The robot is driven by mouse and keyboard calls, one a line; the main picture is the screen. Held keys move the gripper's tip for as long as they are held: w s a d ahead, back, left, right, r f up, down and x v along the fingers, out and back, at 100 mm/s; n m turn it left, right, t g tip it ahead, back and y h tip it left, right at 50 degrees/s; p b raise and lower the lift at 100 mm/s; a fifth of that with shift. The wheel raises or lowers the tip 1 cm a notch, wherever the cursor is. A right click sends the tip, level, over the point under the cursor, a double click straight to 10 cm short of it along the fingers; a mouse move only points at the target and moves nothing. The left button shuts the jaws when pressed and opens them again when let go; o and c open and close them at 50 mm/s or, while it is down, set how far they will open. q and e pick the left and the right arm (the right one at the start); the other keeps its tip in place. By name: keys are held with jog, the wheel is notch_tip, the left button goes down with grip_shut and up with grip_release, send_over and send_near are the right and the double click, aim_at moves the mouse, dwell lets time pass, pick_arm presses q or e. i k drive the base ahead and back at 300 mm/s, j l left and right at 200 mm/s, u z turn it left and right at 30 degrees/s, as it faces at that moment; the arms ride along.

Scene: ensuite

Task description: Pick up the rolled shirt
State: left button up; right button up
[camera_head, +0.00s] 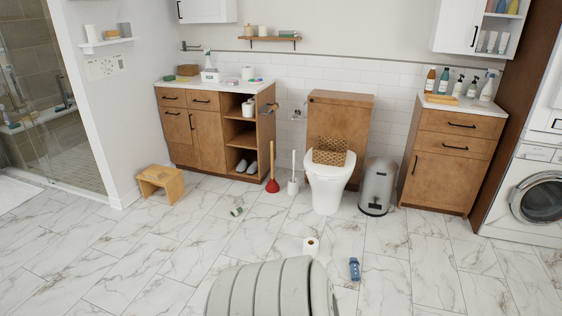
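A small blue object (354,269) lies on the marble floor, right of the toilet roll. It may be the rolled shirt, but it is too small to tell. A small green and white object (237,211) lies on the floor farther left, and I cannot tell what it is. Neither of my grippers is in view.
A toilet roll (311,245) stands on the floor in front of the toilet (328,190). A red plunger (272,184), toilet brush (293,186), metal bin (377,187) and wooden stool (160,182) stand farther back. Wooden cabinets (450,160) line the wall. The floor at left is clear.

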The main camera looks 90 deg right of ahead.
aim_at(354, 263)
jog(key=z, duration=3.55)
jog(key=i+j+z, duration=0.1)
jog(key=z, duration=0.25)
jog(key=i+j+z, duration=0.15)
jog(key=z, duration=0.2)
jog(key=i+j+z, duration=0.15)
jog(key=z, duration=0.2)
jog(key=i+j+z, duration=0.1)
jog(key=j, duration=0.3)
jog(key=i+j+z, duration=0.1)
jog(key=i+j, duration=0.15)
jog(key=j, duration=0.15)
jog(key=i+j+z, duration=0.15)
jog(key=j, duration=0.25)
jog(key=i+j+z, duration=0.1)
jog(key=j, duration=0.3)
jog(key=i+j+z, duration=0.1)
jog(key=j, duration=0.35)
jog(key=i+j+z, duration=0.1)
jog(key=j, duration=0.35)
jog(key=i, duration=0.05)
